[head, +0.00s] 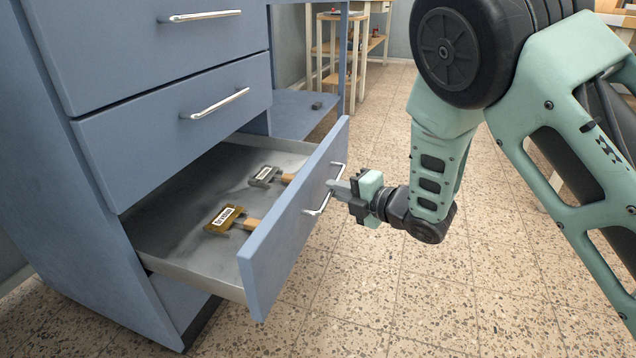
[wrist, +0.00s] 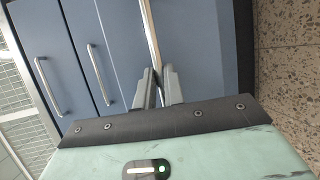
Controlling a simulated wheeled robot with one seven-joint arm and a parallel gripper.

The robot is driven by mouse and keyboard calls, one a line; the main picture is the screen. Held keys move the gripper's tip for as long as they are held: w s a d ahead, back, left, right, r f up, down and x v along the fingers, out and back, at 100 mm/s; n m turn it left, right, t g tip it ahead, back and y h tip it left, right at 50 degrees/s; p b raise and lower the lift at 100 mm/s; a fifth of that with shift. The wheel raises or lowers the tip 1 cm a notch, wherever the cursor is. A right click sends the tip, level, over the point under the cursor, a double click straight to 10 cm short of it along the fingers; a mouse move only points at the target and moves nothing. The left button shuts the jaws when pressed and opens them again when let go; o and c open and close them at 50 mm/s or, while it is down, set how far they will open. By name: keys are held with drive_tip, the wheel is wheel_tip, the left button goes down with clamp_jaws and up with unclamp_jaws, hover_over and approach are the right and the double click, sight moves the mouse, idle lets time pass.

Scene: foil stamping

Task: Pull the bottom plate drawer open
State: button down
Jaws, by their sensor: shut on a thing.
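The bottom drawer (head: 300,215) of the blue cabinet stands well out from the cabinet. Its tray holds a brass-coloured stamping plate (head: 224,219) with a label and a wooden handle, and a grey one (head: 265,176) behind it. The drawer's silver bar handle (head: 317,210) is on its front. My gripper (head: 338,187) is at this handle from the right and is shut on it.
Two upper drawers, with a top handle (head: 199,16) and a middle handle (head: 215,103), are shut. A small dark object (head: 317,105) lies on a blue shelf behind. The speckled tile floor (head: 370,300) in front of the drawer is clear. A wooden stand (head: 338,50) is at the back.

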drive_tip(key=shift+s+d, duration=0.35)
drive_tip(key=shift+d, duration=0.6)
drive_tip(key=shift+s+d, duration=0.3)
drive_tip(key=shift+d, duration=0.6)
drive_tip(key=c, duration=1.5)
unclamp_jaws()
drive_tip(key=p+v, duration=0.6)
drive_tip(key=v, duration=1.1)
drive_tip(key=shift+s+d, duration=0.15)
